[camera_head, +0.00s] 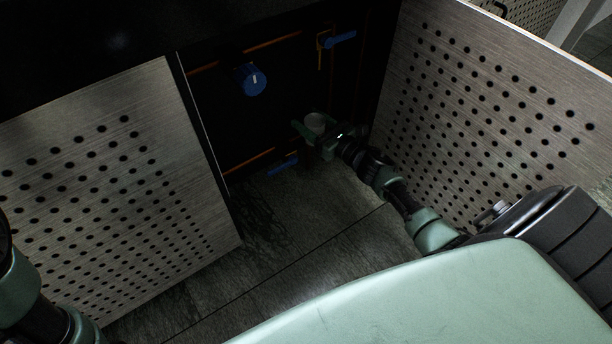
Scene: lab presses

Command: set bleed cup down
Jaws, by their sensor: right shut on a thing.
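The bleed cup (315,122) is a small pale grey round cup low inside the dark cabinet. My right gripper (312,133) reaches in from the right and is shut on the cup, which looks about upright. The fingers and the shadow hide its lower part, so I cannot tell whether it touches the floor. My left arm shows at the lower left edge, but its gripper is out of the picture.
Perforated metal panels stand open at left (110,190) and right (490,100). A blue knob (252,80), an upper blue valve handle (341,39) and a lower blue handle (284,165) sit along orange pipes inside. The tiled floor (300,225) in front is clear.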

